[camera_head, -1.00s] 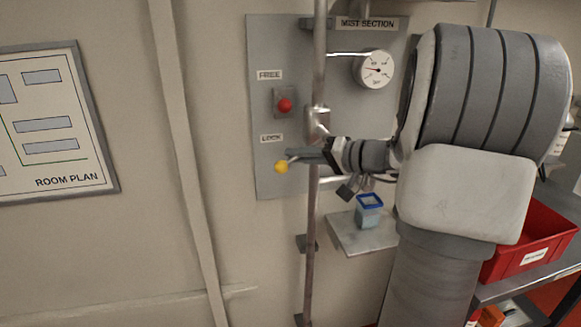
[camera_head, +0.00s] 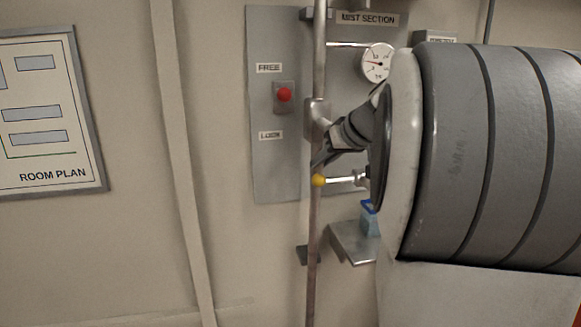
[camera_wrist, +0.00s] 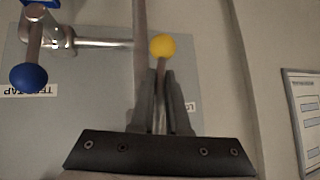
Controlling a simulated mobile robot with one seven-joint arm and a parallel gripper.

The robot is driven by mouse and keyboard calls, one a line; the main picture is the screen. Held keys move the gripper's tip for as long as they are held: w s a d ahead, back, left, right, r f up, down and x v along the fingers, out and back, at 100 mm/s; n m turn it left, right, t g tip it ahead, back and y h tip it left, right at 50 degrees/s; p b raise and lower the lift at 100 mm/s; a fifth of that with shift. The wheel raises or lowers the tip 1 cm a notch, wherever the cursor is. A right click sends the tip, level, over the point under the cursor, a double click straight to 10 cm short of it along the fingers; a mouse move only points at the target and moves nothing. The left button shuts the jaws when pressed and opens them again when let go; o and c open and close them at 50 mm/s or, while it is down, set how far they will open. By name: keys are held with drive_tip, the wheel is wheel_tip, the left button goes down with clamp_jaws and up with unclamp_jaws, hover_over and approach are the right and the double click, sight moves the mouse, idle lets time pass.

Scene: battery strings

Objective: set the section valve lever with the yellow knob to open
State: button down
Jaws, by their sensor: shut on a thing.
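The yellow knob (camera_head: 318,180) is the end of the section valve lever. In the head view it lies over the vertical pipe, below the silver valve body (camera_head: 317,112). My gripper (camera_head: 320,163) is just above the knob, its fingers pointing down and left. In the wrist view the yellow knob (camera_wrist: 163,46) sits just beyond the fingertips of my gripper (camera_wrist: 163,80), and the thin lever rod (camera_wrist: 161,88) runs between the two fingers. The gripper is shut on the lever. The lever's valve end is hidden.
The vertical pipe (camera_head: 313,230) runs close by my fingers. A blue-knobbed tap handle (camera_wrist: 28,77) shows at left in the wrist view. A red button (camera_head: 284,95), a gauge (camera_head: 378,63) and a small shelf (camera_head: 345,243) are on or near the panel.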

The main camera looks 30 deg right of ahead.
drive_tip(key=shift+s+d+f+n+g+h+b, duration=0.1)
drive_tip(key=shift+s+d+n+g+h+b, duration=0.15)
drive_tip(key=shift+d+h, duration=0.4)
drive_tip(key=c, duration=0.9)
unclamp_jaws()
drive_tip(key=shift+a, duration=0.1)
